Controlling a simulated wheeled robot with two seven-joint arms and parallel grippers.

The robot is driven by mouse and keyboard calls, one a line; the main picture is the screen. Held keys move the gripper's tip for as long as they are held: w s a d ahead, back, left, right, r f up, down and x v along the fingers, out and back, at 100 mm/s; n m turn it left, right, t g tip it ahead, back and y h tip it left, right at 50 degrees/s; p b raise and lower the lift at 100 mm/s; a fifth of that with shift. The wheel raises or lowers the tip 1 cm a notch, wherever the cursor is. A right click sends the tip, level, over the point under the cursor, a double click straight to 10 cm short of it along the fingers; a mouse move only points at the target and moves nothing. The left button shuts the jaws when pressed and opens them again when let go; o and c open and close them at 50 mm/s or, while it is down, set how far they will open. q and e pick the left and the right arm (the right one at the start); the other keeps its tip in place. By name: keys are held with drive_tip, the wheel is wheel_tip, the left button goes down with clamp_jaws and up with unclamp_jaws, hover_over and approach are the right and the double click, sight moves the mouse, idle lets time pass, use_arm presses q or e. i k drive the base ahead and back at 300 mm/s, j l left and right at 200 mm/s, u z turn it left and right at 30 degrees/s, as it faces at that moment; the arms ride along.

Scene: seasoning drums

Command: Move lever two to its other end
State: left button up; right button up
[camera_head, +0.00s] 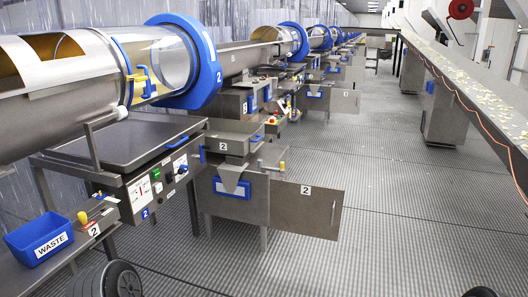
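A small lever with a yellow knob (83,217) stands on a metal bracket at the lower left, just above a plate marked 2 (94,230). Its exact tilt is too small to tell. A second yellow-topped post (282,166) stands at the upper edge of the cabinet whose open door (307,208) is marked 2. I cannot tell for sure which of these is lever two. Neither of my grippers is in view.
A blue WASTE bin (40,238) sits left of the bracket. A control panel (162,188) with buttons and a gauge is right of it. Black wheels show at the bottom left. A conveyor (470,85) runs along the right. The grated floor (390,215) between is clear.

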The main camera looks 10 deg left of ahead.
sight(180, 170)
drive_tip(key=i+l+u, duration=0.15)
drive_tip(key=i+u, duration=0.3)
drive_tip(key=i+l+u, duration=0.2)
drive_tip(key=u, duration=0.3)
drive_tip(key=i+l+u, duration=0.6)
drive_tip(key=l+u, duration=0.35)
drive_tip(key=i+l+u, duration=0.15)
drive_tip(key=l+u, duration=0.75)
drive_tip(key=l, duration=0.35)
drive_tip(key=k+l+u, duration=0.1)
drive_tip(key=l+u, duration=0.3)
drive_tip(key=l, duration=0.35)
